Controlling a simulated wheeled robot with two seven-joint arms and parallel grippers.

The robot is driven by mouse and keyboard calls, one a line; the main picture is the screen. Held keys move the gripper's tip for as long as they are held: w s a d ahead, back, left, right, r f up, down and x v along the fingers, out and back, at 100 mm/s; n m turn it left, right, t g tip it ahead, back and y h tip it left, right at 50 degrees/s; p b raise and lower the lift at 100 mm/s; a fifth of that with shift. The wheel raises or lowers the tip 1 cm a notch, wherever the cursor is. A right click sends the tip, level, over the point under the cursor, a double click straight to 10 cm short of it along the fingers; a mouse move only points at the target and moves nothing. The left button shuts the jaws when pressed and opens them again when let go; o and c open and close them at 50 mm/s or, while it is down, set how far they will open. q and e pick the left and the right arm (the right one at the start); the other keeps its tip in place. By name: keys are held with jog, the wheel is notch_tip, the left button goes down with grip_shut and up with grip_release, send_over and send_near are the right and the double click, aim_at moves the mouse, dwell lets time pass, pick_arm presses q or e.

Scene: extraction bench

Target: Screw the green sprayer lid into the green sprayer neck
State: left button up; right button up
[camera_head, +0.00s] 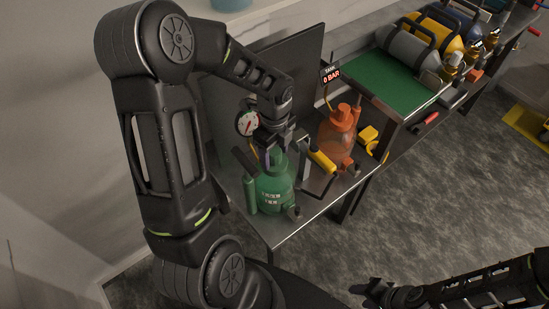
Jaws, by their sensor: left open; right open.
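The green sprayer (272,190) stands upright on the bench's near end, with white lettering on its body. My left gripper (276,152) points down right above its neck, with its fingers open around or just over the top. The gripper hides most of the neck and the green lid, so I cannot tell how the lid sits or whether the fingers touch it. My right gripper (371,291) is open and empty, low at the bottom of the view, away from the bench.
An orange sprayer (337,132) stands behind to the right. A round gauge (248,123) is close to my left wrist. A yellow-handled tool (322,161) and a yellow part (369,136) lie nearby. A display (331,75) reads 0 BAR. A green mat (400,83) is further back.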

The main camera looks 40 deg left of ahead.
pick_arm(q)
jog(key=shift+n, duration=0.3)
jog(key=n+b, duration=0.1)
jog(key=n, duration=0.2)
jog(key=shift+f, duration=0.1)
jog(key=n+b, duration=0.1)
jog(key=n, duration=0.3)
jog(key=shift+b, duration=0.35)
jog(key=n+b, duration=0.1)
jog(key=n, duration=0.2)
jog(key=shift+n, duration=0.4)
jog(key=n, duration=0.3)
jog(key=shift+n+b, duration=0.3)
jog(key=n, duration=0.6)
jog(key=shift+b, duration=0.3)
jog(key=n, duration=0.6)
jog(key=shift+n, duration=0.3)
